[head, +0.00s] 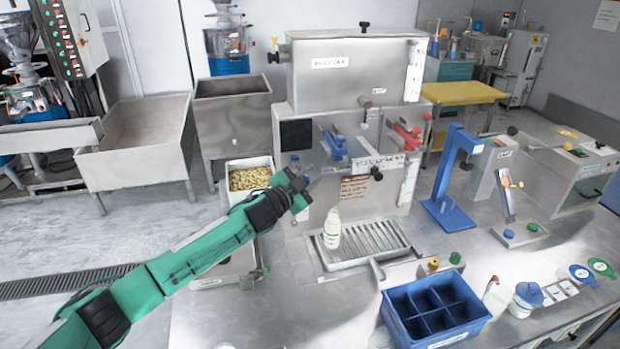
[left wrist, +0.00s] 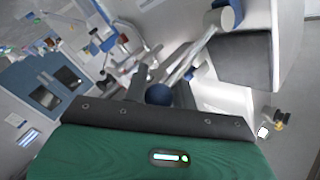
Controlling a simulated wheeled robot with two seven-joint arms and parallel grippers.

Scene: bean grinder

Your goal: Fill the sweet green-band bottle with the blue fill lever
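A white bottle (head: 332,228) stands upright on the slotted drip tray (head: 349,262) under the filling machine (head: 352,75); I cannot make out a green band on it. The blue fill lever (head: 333,143) is on the machine's front, left of the red lever (head: 405,136). My left gripper (head: 309,183) is in front of the machine, just below and left of the blue lever. In the left wrist view a dark blue ball (left wrist: 158,95) shows between the dark fingers; I cannot tell whether they touch it. My right gripper is not in view.
A blue divided crate (head: 394,306) stands at the counter's front. Right of it are white bottles (head: 495,299), one with a blue top (head: 529,294). A yellow cap (head: 433,264) and a green cap (head: 455,258) lie behind it. A blue stand (head: 450,185) is farther right.

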